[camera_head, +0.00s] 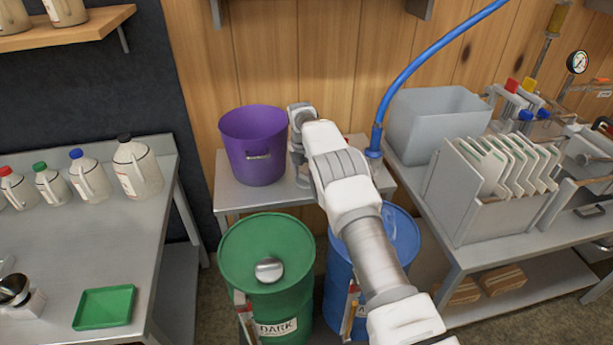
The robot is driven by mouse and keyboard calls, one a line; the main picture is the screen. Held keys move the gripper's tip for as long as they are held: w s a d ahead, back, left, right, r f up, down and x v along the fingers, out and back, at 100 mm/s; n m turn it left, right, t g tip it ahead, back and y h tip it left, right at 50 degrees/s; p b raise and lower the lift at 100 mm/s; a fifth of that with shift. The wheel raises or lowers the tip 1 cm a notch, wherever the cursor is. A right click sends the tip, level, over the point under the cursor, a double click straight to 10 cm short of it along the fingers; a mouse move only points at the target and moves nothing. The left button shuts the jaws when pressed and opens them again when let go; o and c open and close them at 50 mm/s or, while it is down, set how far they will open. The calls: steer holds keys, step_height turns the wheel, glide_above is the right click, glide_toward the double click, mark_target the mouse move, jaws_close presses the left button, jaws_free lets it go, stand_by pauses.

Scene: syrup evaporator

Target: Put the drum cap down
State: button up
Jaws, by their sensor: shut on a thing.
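My gripper (299,173) is at the far end of my white arm, over the back metal table beside the purple bucket. It is shut on the drum cap. My wrist and arm hide the fingertips and the held cap, so I cannot see how the cap sits or whether it touches the table. A green drum (250,238) labelled DARK stands in front, with a round grey metal piece (269,270) on its top. A blue drum (404,232) stands to its right, partly behind my arm.
The back table (226,196) holds the purple bucket (258,150). A blue hose (404,75) comes down right of my gripper. A grey bin (437,118) and a plate rack (480,207) crowd the right bench. The left bench holds several jugs and a green tray (104,307).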

steer(key=o, duration=1.3)
steer(key=shift+f, duration=0.15)
step_height(320, 180, up, 13)
steer(key=s+p, duration=0.1)
steer(key=p, duration=0.1)
step_height(320, 180, up, 12)
steer(key=m, duration=0.6)
glide_above(305, 181)
steer(key=s+d, duration=0.5)
steer(key=s+d+r+m+t+y, duration=0.1)
steer(key=s+d+r+m, duration=0.1)
steer(key=s+r+m, duration=0.3)
steer(key=s+d+r+m+t, duration=0.1)
steer(key=s+d+r+m, duration=0.2)
steer(key=s+r, duration=0.25)
steer(key=s+d+r+m+t, duration=0.1)
steer(key=s+d+r+m, duration=0.15)
steer(key=s+m, duration=0.85)
steer(key=s+f+m, duration=0.1)
steer(key=s+f, duration=0.1)
steer(key=s, duration=0.4)
steer(key=s+d+f+m+t, duration=0.1)
steer(key=s+f+m, duration=0.1)
steer(key=s, duration=0.5)
steer(key=s+d+f+m, duration=0.1)
steer(key=s+f, duration=0.1)
steer(key=s, duration=0.4)
steer(key=shift+s+d+f, duration=0.2)
steer(key=shift+d, duration=0.05)
